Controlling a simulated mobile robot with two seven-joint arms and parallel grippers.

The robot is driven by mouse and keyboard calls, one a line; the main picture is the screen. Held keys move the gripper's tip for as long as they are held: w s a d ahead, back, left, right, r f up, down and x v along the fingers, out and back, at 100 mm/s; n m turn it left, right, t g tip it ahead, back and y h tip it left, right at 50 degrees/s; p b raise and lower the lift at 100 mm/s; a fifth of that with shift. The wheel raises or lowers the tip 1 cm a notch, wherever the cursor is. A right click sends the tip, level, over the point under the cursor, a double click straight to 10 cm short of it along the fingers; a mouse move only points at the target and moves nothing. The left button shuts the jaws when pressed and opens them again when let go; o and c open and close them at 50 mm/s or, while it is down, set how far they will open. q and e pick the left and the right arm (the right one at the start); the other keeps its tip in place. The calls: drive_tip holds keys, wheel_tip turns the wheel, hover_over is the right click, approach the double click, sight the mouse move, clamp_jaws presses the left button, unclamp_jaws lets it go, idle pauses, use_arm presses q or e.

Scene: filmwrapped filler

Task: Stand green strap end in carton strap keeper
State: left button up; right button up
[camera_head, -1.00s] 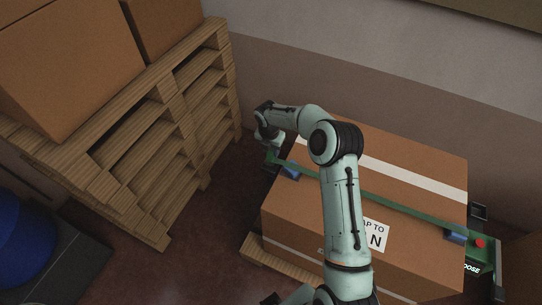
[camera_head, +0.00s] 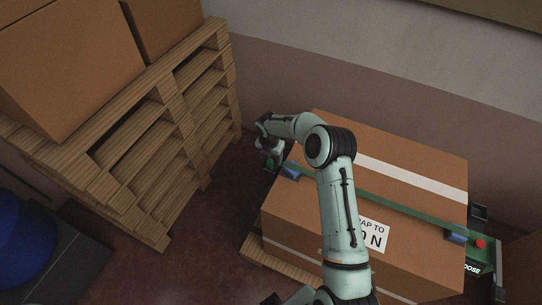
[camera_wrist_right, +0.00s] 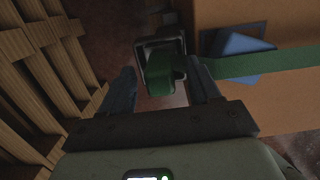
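The green strap (camera_head: 400,207) runs across the large carton (camera_head: 290,215), over blue corner pieces. In the right wrist view it comes in from the right (camera_wrist_right: 265,62), and its green end (camera_wrist_right: 163,75) hangs down at a dark square frame, which looks like the strap keeper (camera_wrist_right: 140,52). The end covers part of the frame; how deep it sits is unclear. My right gripper (camera_wrist_right: 163,85) has its fingers apart, on either side of the strap end, with a gap visible on the left. In the head view this gripper (camera_head: 268,158) is at the carton's far left corner, partly hidden. My left gripper is not in view.
A stack of wooden pallets (camera_head: 165,140) with cartons stands close on the left. A green unit with a red button (camera_head: 480,244) sits at the carton's right side. A blue drum (camera_head: 22,240) is at lower left. A wall is behind.

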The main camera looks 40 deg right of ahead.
wheel_tip(320, 180, up, 12)
drive_tip(key=a, duration=0.1)
drive_tip(key=shift+s+a, duration=0.15)
drive_tip(key=shift+s, duration=0.2)
idle(0.6)
